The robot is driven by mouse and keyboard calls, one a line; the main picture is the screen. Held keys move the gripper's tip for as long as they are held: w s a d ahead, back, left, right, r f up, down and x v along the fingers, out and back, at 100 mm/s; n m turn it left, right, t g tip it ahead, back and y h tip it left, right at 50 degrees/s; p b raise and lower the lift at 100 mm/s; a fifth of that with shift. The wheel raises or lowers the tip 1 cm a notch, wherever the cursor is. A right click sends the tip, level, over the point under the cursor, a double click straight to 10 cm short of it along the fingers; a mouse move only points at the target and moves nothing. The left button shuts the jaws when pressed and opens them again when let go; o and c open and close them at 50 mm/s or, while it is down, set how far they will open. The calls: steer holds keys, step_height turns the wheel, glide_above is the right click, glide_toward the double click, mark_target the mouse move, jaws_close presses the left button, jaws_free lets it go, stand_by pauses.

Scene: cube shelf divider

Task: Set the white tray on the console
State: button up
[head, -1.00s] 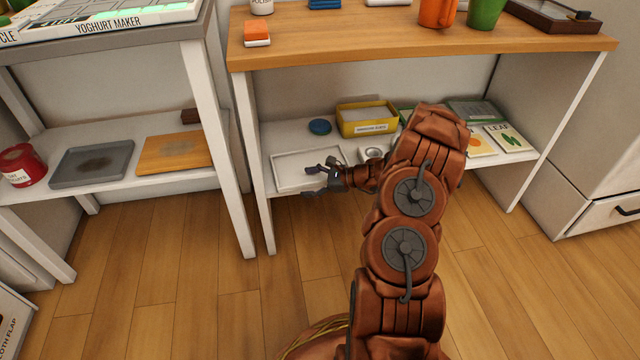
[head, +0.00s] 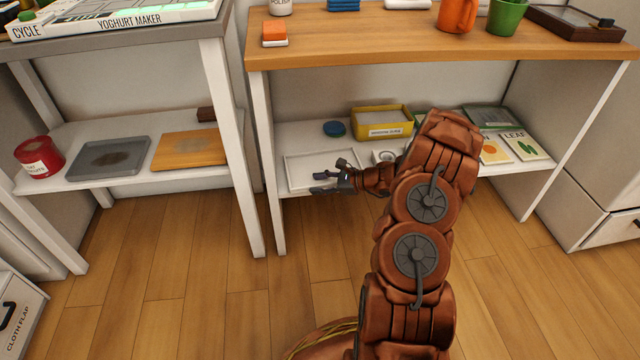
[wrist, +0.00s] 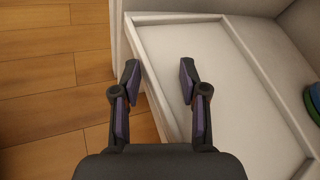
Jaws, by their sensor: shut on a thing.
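The white tray (head: 300,157), shallow and rectangular with a low raised rim, lies on the lower white shelf of the wooden-topped unit, at its left end. My gripper (head: 322,183) is at the tray's front edge. In the wrist view, my gripper (wrist: 158,82) has one dark finger on each side of the rim of the white tray (wrist: 225,75), shut on it. The tray looks flat on the shelf. My arm hides part of the shelf to the right. Which piece of furniture is the console is not labelled.
The wooden top (head: 380,38) holds an orange mug (head: 456,14), a green cup (head: 505,16) and a dark framed tray (head: 572,24). Its left-middle is clear. A yellow box (head: 382,122) and blue disc (head: 334,129) sit behind the white tray. The left unit holds a grey tray (head: 125,152).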

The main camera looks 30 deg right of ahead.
steer(key=shift+f, duration=0.15)
jaws_close()
steer(key=shift+s+f, duration=0.1)
steer(key=shift+s, duration=0.15)
steer(key=s, duration=0.1)
steer(key=s+a, duration=0.2)
steer(key=s, duration=0.1)
steer(key=shift+s+a, duration=0.1)
stand_by(0.4)
